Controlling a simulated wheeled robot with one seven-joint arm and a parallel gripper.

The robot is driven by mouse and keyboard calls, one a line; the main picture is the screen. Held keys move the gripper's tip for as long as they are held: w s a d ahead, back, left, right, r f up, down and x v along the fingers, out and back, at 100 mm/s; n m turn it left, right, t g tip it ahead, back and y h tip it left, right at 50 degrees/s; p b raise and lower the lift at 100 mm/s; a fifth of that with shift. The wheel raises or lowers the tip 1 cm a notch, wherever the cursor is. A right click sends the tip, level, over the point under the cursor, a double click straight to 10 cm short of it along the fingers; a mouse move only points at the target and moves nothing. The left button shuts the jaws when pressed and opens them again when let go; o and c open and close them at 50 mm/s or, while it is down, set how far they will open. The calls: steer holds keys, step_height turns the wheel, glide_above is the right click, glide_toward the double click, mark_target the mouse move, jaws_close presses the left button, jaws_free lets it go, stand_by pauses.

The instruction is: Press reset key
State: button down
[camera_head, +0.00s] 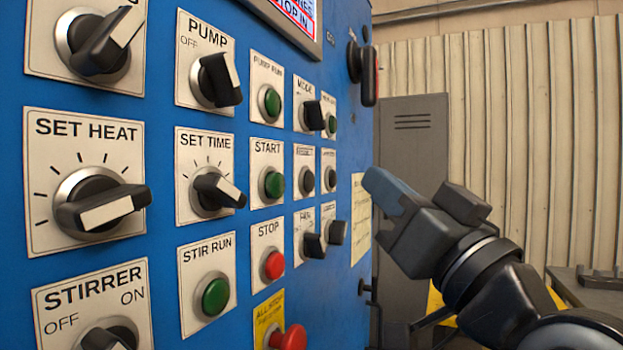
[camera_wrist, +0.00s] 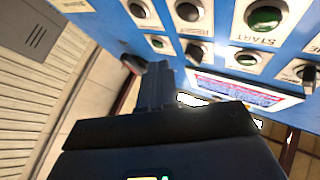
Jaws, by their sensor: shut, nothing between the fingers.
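The blue control panel (camera_head: 330,275) fills the left of the head view. In the column right of the green START button (camera_head: 274,185) is a small dark button (camera_head: 306,180) on a white plate; its label is too small to read surely. A similar dark button (camera_head: 329,178) sits right of it. In the wrist view, a dark button (camera_wrist: 190,11) sits beside the green START button (camera_wrist: 264,18). My gripper (camera_head: 378,190) is shut and empty, just right of the panel's small buttons and apart from them. Its fingers (camera_wrist: 155,85) show in the wrist view.
A red STOP button (camera_head: 274,265) and a red all-stop button (camera_head: 292,337) sit lower on the panel. Several knobs, such as SET TIME (camera_head: 215,190), stick out. A black handle (camera_head: 363,72) is at upper right. A grey locker (camera_head: 412,140) stands behind my gripper.

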steer(key=shift+w+a, duration=0.3)
steer(key=shift+a, duration=0.45)
steer(key=shift+w+a, duration=0.3)
steer(key=shift+a, duration=0.4)
steer(key=shift+w+a, duration=0.3)
steer(key=shift+a, duration=0.45)
steer(key=shift+w+a, duration=0.1)
steer(key=shift+a, duration=0.05)
stand_by(0.3)
steer(key=shift+a, duration=0.2)
steer(key=shift+w+a+p, duration=0.25)
steer(key=shift+a+p, duration=0.1)
steer(key=shift+a, duration=0.15)
stand_by(0.7)
stand_by(0.4)
steer(key=shift+s+d, duration=0.35)
steer(key=shift+d, duration=0.5)
steer(key=shift+d, duration=0.1)
steer(key=shift+s+d+b, duration=0.15)
steer(key=shift+s+d, duration=0.15)
steer(key=shift+d, duration=0.45)
steer(key=shift+s+d+b, duration=0.1)
steer(key=shift+s+d, duration=0.25)
steer(key=shift+d, duration=0.4)
steer(key=shift+s+d+b, duration=0.15)
steer(key=shift+s+d, duration=0.15)
steer(key=shift+d, duration=0.45)
